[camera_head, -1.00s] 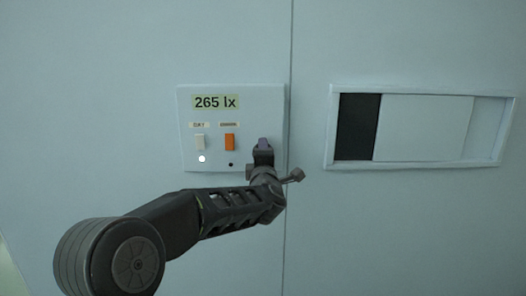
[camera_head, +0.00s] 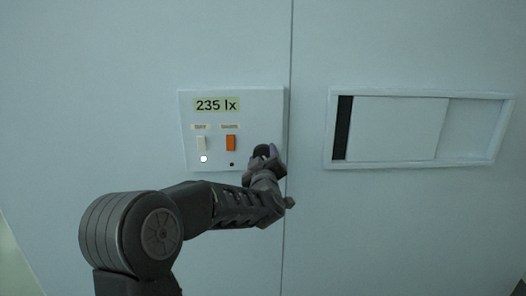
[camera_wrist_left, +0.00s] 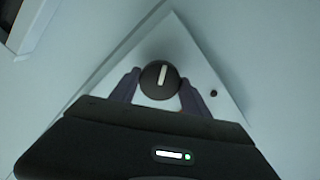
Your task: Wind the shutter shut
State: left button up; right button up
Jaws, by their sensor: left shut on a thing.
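The shutter (camera_head: 398,128) is a pale panel in a framed window on the right of the head view. It covers most of the opening and leaves a narrow dark strip (camera_head: 343,128) at the left end. A control panel (camera_head: 210,124) to its left reads 235 lx. My left gripper (camera_head: 265,158) is at the panel's lower right corner. In the left wrist view the round dark knob (camera_wrist_left: 149,82) with a white line sits between the fingers of my left gripper (camera_wrist_left: 158,86), which is shut on it. My right gripper is not in view.
The panel carries a white switch (camera_head: 201,144) and an orange switch (camera_head: 230,143), with a lit white lamp (camera_head: 204,159) under the white one. A vertical wall seam (camera_head: 289,60) runs between panel and window. The wall around is bare.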

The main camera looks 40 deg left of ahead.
pick_arm(q)
jog(key=m+p, duration=0.2)
jog(key=m, duration=0.2)
jog(key=shift+m+p, duration=0.3)
jog(key=shift+p, duration=0.1)
jog(key=shift+m+p, duration=0.7)
jog(key=shift+m, duration=0.6)
jog(key=shift+f, duration=0.1)
jog(key=o, duration=1.3)
jog(key=shift+o, duration=0.2)
jog(key=v, duration=0.7)
jog(key=shift+s+d, duration=0.25)
jog(key=shift+s, duration=0.05)
